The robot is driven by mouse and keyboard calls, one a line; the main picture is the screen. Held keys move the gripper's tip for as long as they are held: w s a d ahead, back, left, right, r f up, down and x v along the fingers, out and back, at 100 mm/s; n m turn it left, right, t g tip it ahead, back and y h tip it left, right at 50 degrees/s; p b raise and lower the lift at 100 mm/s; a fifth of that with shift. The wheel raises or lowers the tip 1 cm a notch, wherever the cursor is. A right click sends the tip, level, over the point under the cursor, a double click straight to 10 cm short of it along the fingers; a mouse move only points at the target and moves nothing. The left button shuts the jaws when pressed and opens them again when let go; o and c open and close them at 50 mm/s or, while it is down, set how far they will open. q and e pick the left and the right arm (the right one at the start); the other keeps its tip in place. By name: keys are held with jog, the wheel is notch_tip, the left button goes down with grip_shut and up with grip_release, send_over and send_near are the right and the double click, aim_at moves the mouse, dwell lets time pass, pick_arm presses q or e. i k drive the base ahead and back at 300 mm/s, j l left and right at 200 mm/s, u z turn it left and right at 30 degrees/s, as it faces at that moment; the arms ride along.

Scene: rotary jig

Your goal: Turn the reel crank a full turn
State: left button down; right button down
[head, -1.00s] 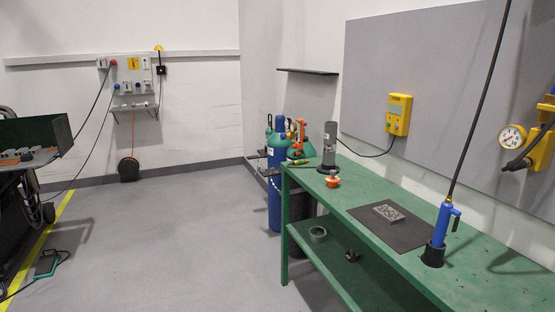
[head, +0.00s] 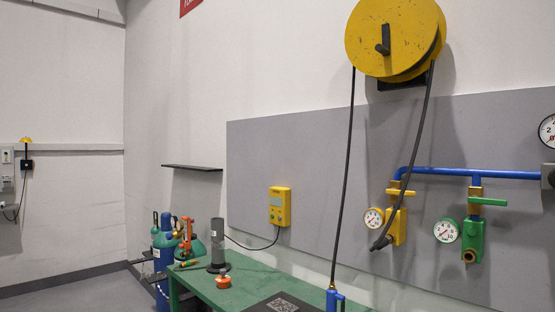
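A large yellow reel (head: 372,32) is mounted high on the wall on a black bracket. Its dark crank handle (head: 383,42) sticks out from the front face, near the middle. A black hose (head: 346,180) hangs from the reel's left side down to a blue torch (head: 335,297) on the bench. A second hose (head: 417,140) runs from the reel's right side down to the yellow valve. Neither of my grippers shows in the head view.
The green bench (head: 236,290) stands below the grey wall panel (head: 330,145). Blue pipe (head: 440,171) joins a yellow valve (head: 398,215) and a green valve (head: 473,235) with gauges. A yellow box (head: 279,206) hangs on the panel. Gas cylinders (head: 160,245) stand at left.

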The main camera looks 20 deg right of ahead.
aim_at(384, 50)
jog(key=z, duration=1.3)
jog(key=j+z, duration=0.15)
jog(key=z, duration=0.25)
jog(key=i+j+z, duration=0.1)
jog(key=z, duration=0.3)
jog(key=j+z, duration=0.25)
jog(key=z, duration=0.15)
jog(key=j+z, duration=0.15)
jog(key=j, duration=0.3)
jog(key=k+j+z, duration=0.15)
jog(key=j, duration=0.25)
jog(key=j+z, duration=0.15)
jog(key=j, duration=0.3)
jog(key=k+j+z, duration=0.15)
jog(key=j, duration=0.25)
jog(key=k+j+z, duration=0.15)
jog(key=j, duration=0.2)
jog(key=k+j+z, duration=0.15)
jog(key=j, duration=0.25)
